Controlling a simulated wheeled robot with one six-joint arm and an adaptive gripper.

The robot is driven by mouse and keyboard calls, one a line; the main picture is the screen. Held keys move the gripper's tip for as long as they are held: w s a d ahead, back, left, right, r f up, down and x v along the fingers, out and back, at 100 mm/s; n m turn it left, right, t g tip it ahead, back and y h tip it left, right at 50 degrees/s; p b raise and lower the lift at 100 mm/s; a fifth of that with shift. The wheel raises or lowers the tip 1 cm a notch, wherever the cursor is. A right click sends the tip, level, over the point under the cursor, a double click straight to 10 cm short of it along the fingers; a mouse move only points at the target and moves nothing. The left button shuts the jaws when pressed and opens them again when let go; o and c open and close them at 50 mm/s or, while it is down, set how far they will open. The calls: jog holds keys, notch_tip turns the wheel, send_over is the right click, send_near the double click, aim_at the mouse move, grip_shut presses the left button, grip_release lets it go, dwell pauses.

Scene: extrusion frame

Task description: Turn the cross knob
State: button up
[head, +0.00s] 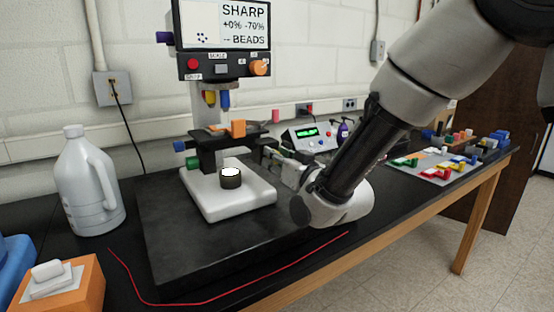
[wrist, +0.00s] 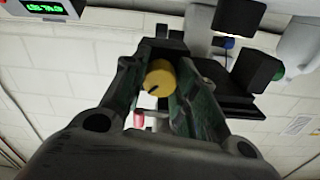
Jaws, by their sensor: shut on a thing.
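A microscope-like instrument (head: 208,150) with a white base stands on the black table, and several coloured knobs stick out of it. In the wrist view a round yellow knob (wrist: 160,78) with a dark mark on its face sits between the two fingers of my gripper (wrist: 155,68). The gripper is shut on this knob. In the head view my gripper (head: 270,153) reaches in from the right at stage height, and the yellow knob is not clearly visible there. No label shows which knob is the cross knob.
A pink knob (head: 275,116) is close above my gripper. A white jug (head: 88,182) and an orange box (head: 60,285) are at left. A red cord (head: 225,295) lies along the front.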

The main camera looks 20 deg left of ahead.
jog(key=shift+f, duration=0.1)
jog(key=o, duration=1)
jog(key=shift+c, duration=0.2)
jog(key=shift+o, duration=0.3)
jog(key=shift+s+d+f, duration=0.25)
jog(key=shift+s+d, duration=0.05)
jog(key=shift+d, duration=0.1)
jog(key=v, duration=1.1)
jog(key=shift+r, duration=0.3)
